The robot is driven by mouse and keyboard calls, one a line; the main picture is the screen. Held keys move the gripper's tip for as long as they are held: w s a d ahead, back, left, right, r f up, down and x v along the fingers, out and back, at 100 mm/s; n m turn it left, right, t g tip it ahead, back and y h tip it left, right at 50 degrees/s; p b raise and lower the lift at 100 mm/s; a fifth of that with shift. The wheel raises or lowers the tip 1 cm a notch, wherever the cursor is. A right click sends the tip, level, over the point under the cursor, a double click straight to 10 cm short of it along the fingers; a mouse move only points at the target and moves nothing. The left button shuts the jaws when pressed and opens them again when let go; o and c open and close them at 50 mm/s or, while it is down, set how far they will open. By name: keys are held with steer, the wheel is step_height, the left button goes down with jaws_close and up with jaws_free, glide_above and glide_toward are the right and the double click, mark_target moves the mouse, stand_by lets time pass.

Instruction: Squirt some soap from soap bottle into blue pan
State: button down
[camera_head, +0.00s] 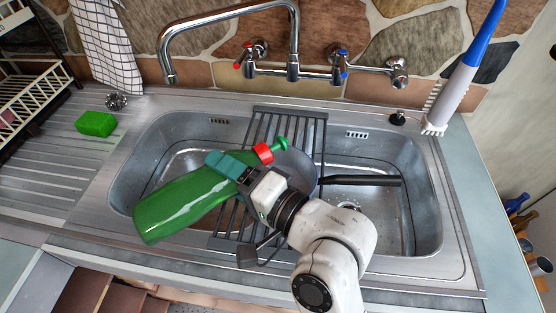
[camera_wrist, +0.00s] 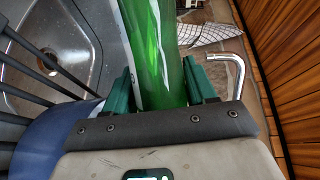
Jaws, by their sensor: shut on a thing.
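The green soap bottle (camera_head: 180,207) is held tilted, nearly lying on its side, above the sink. Its base points to the lower left. Its red cap (camera_head: 263,153) and green nozzle point to the upper right. My gripper (camera_head: 230,165) is shut on the bottle near its neck. In the wrist view the bottle (camera_wrist: 152,45) stands between my two teal fingers. The blue pan (camera_head: 298,166) sits on the rack, mostly hidden behind my gripper and arm, with its black handle to the right. The pan also shows at the lower left of the wrist view (camera_wrist: 42,140). No soap stream is visible.
A dark slatted rack (camera_head: 292,120) spans the double sink (camera_head: 440,160). The faucet (camera_head: 228,22) arches above the back. A green sponge (camera_head: 96,124) lies on the left drainboard. A blue-and-white brush (camera_head: 462,80) stands at the back right. A dish rack (camera_head: 28,100) is far left.

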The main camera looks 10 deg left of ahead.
steer(key=shift+r+m+t+y+p, duration=0.15)
steer(key=shift+m+t+y+p, duration=0.25)
steer(key=shift+m, duration=1.1)
stand_by(3.0)
